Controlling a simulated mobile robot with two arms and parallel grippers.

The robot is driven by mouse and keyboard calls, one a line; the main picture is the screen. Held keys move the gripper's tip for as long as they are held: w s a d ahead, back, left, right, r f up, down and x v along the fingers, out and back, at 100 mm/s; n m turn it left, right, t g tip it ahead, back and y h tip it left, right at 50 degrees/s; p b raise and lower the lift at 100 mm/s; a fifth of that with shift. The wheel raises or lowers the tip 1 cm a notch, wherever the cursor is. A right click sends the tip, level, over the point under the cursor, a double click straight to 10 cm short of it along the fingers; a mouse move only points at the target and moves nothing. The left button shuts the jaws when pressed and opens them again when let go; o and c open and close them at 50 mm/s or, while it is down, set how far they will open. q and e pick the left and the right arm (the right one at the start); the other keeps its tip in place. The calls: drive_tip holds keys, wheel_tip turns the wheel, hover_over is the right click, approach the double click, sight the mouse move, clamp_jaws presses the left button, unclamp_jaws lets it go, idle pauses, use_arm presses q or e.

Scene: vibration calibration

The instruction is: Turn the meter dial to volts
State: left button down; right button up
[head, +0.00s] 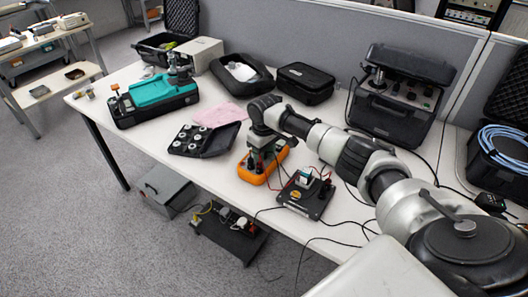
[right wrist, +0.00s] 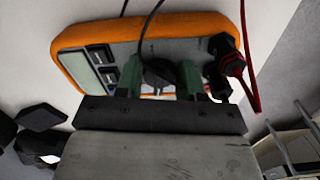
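The meter (head: 259,178) is an orange-cased handheld unit lying on the white table, left of a small black board. In the right wrist view the meter (right wrist: 85,43) shows its grey face, a display, buttons and plugged-in leads. Its dark round dial (right wrist: 159,74) sits between the two green fingertips of my right gripper (right wrist: 160,77). The fingers are spread either side of the dial, with narrow gaps seeming to show. In the head view my right gripper (head: 262,147) points down over the meter and hides much of its face. My left gripper is not in view.
The black board (head: 305,198) with red leads stands close right of the meter. A large black instrument case (head: 395,105) stands at the back. Cables cross the front edge.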

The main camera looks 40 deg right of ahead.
drive_tip(key=shift+c, duration=0.6)
drive_tip(key=shift+r+m+p, duration=0.15)
drive_tip(key=shift+m+p, duration=0.35)
drive_tip(key=shift+p, duration=0.35)
drive_tip(key=m+p, duration=0.1)
drive_tip(key=p, duration=0.1)
drive_tip(key=m+p, duration=0.1)
drive_tip(key=shift+a+m+p, duration=0.25)
drive_tip(key=shift+m+p, duration=0.1)
drive_tip(key=shift+m, duration=0.05)
drive_tip(key=shift+m+p, duration=0.9)
drive_tip(key=shift+m, duration=0.2)
drive_tip(key=shift+m+p, duration=0.6)
drive_tip(key=shift+m, duration=0.4)
drive_tip(key=o, duration=0.9)
drive_tip(key=shift+c, duration=0.2)
